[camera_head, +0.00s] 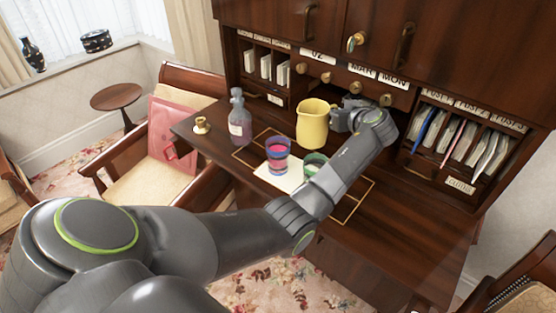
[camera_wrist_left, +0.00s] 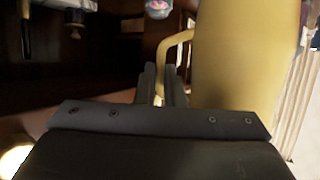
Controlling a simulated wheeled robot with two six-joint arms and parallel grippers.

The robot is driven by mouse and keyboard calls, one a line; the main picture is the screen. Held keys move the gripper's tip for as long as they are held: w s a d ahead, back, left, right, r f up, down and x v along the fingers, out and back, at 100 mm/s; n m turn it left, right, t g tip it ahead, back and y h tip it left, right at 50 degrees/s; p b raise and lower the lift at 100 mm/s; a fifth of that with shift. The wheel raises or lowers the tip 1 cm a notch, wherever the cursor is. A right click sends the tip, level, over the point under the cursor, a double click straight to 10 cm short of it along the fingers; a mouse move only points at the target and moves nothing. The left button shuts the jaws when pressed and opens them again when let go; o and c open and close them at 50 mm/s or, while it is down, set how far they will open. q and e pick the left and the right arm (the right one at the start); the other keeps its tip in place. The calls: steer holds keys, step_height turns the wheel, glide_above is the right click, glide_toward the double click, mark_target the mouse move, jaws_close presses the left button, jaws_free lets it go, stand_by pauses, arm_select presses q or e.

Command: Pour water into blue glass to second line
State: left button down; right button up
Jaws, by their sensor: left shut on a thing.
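A yellow pitcher (camera_head: 312,126) stands upright, on or just above the desk; I cannot tell which. My left gripper (camera_head: 340,120) is at its right side, shut on its handle. In the left wrist view the pitcher (camera_wrist_left: 245,55) fills the right, and the fingers (camera_wrist_left: 163,85) close around the handle (camera_wrist_left: 170,52). A blue glass with pink bands (camera_head: 277,152) stands in front of the pitcher on a white sheet (camera_head: 277,179). A green glass (camera_head: 313,162) is to its right, partly hidden by my left arm. My right gripper is out of view.
A bottle with a purplish label (camera_head: 239,122) and a brass piece (camera_head: 201,125) stand at the desk's left. Cubbyholes with papers (camera_head: 465,140) rise behind. A chair (camera_head: 160,150) is left of the desk. The desk's right part (camera_head: 420,235) is clear.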

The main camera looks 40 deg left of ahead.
arm_select(q)
steer(key=shift+r, duration=0.15)
steer(key=shift+r+p, duration=0.7)
steer(key=shift+r, duration=0.8)
